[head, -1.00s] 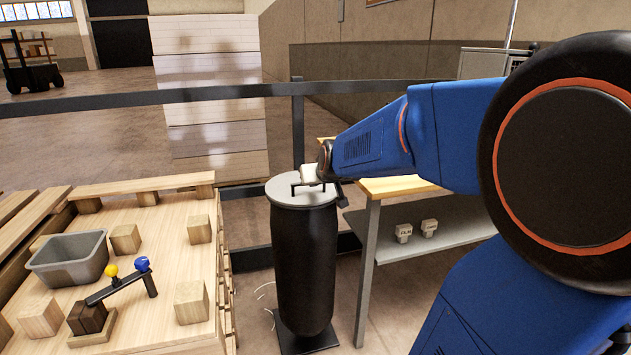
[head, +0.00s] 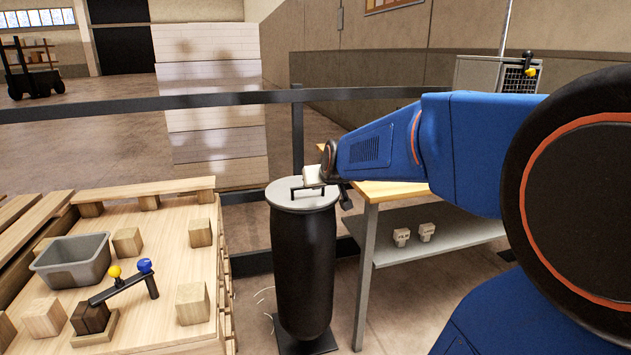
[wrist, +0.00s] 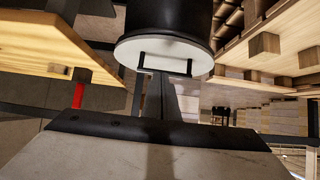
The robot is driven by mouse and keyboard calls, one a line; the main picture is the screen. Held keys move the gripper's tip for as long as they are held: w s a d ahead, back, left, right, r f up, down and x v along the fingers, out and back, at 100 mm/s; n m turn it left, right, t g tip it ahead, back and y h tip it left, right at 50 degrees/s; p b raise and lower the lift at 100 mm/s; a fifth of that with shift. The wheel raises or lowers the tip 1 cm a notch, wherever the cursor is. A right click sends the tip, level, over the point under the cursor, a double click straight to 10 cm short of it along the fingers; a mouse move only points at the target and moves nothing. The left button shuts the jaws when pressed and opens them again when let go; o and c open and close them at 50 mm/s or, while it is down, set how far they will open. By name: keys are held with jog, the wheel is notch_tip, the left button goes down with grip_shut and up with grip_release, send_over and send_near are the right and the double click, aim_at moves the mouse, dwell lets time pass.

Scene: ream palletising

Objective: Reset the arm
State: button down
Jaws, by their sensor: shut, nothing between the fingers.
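My gripper (head: 312,176) is at the end of my blue arm, which reaches in from the right in the head view. It is near the grey lid (head: 283,199) of a black cylinder, close to the lid's dark handle. In the wrist view the narrow dark fingers (wrist: 161,82) are together and hold nothing. The lid (wrist: 130,52) and its handle (wrist: 165,68) appear just beyond them. I cannot tell whether the fingers touch the handle.
A wooden pallet stack (head: 180,245) at left carries a grey bin (head: 72,275), wooden blocks and a lever with yellow and blue knobs (head: 127,287). A wood-topped table (head: 390,190) with a grey shelf stands right of the cylinder (head: 302,270). A dark rail (head: 220,99) runs behind.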

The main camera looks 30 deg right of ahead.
jog(key=s+a+f, duration=0.1)
jog(key=s+f, duration=0.2)
jog(key=s, duration=0.2)
jog(key=shift+s+a+f, duration=0.15)
jog(key=shift+s+a, duration=0.1)
jog(key=shift+a, duration=0.05)
jog(key=s+a+f+n+g+y, duration=0.1)
jog(key=s+a+f+g, duration=0.1)
jog(key=s+a, duration=0.3)
jog(key=s+a+f+n+g+y, duration=0.1)
jog(key=s+a, duration=0.4)
jog(key=s, duration=0.6)
jog(key=s+a+f+n+g+y, duration=0.1)
jog(key=s+a+f, duration=0.3)
jog(key=s, duration=0.5)
jog(key=shift+a+f+g, duration=0.15)
jog(key=shift+a+g, duration=0.4)
jog(key=shift+g, duration=0.35)
